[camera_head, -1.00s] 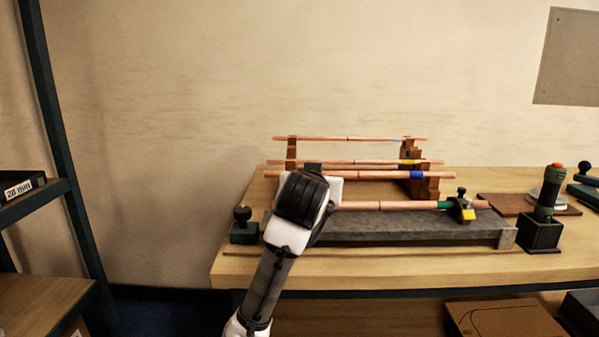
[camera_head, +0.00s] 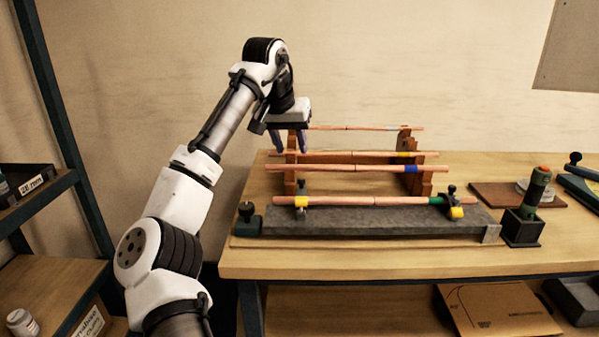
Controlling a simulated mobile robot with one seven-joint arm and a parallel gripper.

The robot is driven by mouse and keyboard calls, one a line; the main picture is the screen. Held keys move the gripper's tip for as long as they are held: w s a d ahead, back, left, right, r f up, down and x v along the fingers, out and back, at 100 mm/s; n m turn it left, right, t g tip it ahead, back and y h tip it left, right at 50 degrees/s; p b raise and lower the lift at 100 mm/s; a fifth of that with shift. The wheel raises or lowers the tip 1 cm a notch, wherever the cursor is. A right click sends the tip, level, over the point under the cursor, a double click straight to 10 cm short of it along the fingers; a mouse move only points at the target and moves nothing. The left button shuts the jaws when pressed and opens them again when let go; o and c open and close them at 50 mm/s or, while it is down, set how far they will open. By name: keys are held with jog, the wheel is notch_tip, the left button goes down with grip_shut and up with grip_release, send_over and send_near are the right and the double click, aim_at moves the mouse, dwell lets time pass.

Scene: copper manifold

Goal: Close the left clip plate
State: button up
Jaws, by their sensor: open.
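My gripper (camera_head: 290,142) points down behind and above the left clip, near the left end of the rear pipes. Its two fingers are apart with nothing visible between them.
Several copper pipes lie on brown stepped racks (camera_head: 413,173) behind the grey block (camera_head: 375,222). A dark knob (camera_head: 246,211) stands at the block's left end. A green-handled tool (camera_head: 537,188) stands in a dark holder at right. The wooden table's front strip (camera_head: 360,262) is clear.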

aim_at(300, 182)
jog(key=p+x, duration=0.1)
jog(key=x, duration=1)
jog(key=shift+w+d+p, duration=0.1)
jog(key=shift+p, duration=0.2)
grip_shut()
